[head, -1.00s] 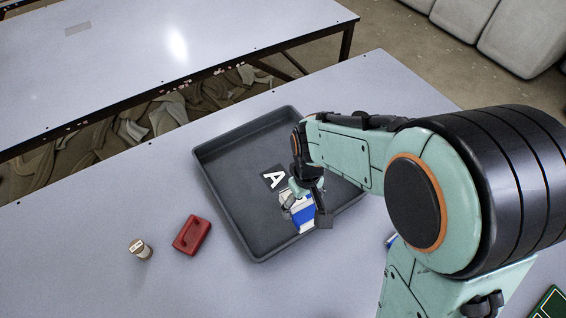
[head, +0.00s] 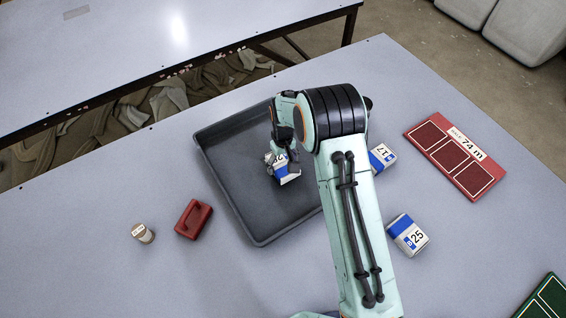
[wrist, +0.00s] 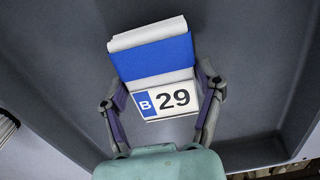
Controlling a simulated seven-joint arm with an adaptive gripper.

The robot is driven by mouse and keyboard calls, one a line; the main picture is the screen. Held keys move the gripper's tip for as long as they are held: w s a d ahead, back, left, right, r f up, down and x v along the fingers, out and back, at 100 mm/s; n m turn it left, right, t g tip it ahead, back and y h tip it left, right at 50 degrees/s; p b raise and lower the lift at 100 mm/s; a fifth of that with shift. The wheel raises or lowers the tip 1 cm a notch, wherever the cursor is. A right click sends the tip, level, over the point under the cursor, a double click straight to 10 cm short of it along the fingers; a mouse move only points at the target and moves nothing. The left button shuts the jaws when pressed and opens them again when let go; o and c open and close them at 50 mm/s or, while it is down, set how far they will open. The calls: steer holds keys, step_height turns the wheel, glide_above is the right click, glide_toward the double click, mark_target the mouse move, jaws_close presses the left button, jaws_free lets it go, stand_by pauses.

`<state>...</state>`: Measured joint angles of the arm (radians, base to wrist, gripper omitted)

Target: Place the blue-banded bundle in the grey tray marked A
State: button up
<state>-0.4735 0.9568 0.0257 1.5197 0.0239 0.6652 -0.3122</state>
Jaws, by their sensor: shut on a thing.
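The blue-banded bundle (head: 284,175) is white folded cloth with a broad blue band and a tag reading B 29, legible in the wrist view (wrist: 150,62). My gripper (head: 278,156) is shut on it, with one finger at each side in the wrist view (wrist: 161,92). The grey tray (head: 229,205) lies on the table, and the bundle is over its floor, inside the rim as seen from the head. I cannot tell whether the bundle touches the floor. The tray's A mark is hidden behind my gripper and bundle.
Two more blue-marked bundles, tagged 17 (head: 382,157) and 25 (head: 408,236), lie right of the tray. A red board (head: 455,157) is farther right, and a green board (head: 546,300) at the lower right. A red block with a handle (head: 193,219) and a small cylinder (head: 143,233) stand left.

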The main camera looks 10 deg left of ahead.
steer(key=shift+f, duration=0.4)
steer(key=shift+f, duration=0.1)
steer(key=o, duration=1.2)
steer(key=shift+c, duration=0.2)
